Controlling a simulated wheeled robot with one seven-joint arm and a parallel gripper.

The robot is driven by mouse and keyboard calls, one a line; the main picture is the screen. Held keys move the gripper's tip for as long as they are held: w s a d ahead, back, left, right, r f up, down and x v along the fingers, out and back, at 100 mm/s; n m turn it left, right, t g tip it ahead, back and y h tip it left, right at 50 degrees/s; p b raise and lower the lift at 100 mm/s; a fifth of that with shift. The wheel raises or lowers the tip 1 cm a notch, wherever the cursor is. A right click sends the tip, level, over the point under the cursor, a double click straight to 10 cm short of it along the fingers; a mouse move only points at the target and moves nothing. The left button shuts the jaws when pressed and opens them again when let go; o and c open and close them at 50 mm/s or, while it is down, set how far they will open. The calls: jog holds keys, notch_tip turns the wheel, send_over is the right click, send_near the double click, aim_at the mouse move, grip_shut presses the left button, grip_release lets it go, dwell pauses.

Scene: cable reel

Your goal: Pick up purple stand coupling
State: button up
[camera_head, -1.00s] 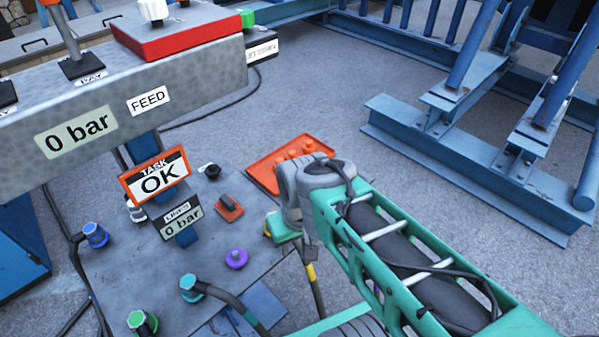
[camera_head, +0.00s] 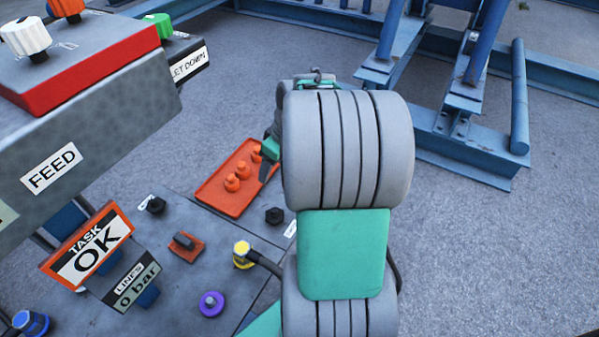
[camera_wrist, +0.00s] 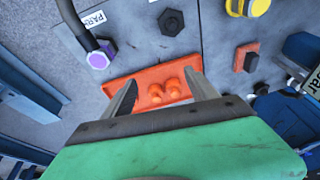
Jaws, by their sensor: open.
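A purple coupling on a dark hose (camera_wrist: 98,60) sits beside the PARK label at the upper left of the wrist view. In the head view my arm hides that spot. A purple ring with a grey centre (camera_head: 211,303) sits bare on the grey panel in the head view. My gripper (camera_wrist: 162,80) is open and empty, its two fingers pointing toward the orange tray (camera_wrist: 114,88). The purple coupling lies outside the fingers, beyond the left one. In the head view my gripper is mostly hidden behind my arm.
The orange tray (camera_head: 218,200) holds several orange caps. A yellow coupling (camera_head: 243,253) with a hose, a black hex fitting (camera_head: 274,215) and a red block (camera_head: 186,246) stand on the panel. The TASK OK sign (camera_head: 88,251) rises at left. Blue steel framing (camera_head: 470,150) stands at right.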

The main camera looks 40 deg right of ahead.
jog(key=shift+n+t, duration=0.5)
jog(key=d+f, duration=0.1)
jog(key=d, duration=0.3)
jog(key=s+d+f, duration=0.1)
jog(key=d+f, duration=0.1)
jog(key=d, duration=0.2)
jog(key=d+f, duration=0.1)
jog(key=d, duration=0.3)
jog(key=shift+s+d+f, duration=0.15)
jog(key=shift+s+f, duration=0.05)
jog(key=shift+s, duration=0.2)
jog(key=b+x, duration=0.1)
jog(key=x, duration=0.6)
jog(key=shift+w+f, duration=0.15)
jog(key=shift+w, duration=0.1)
grip_shut()
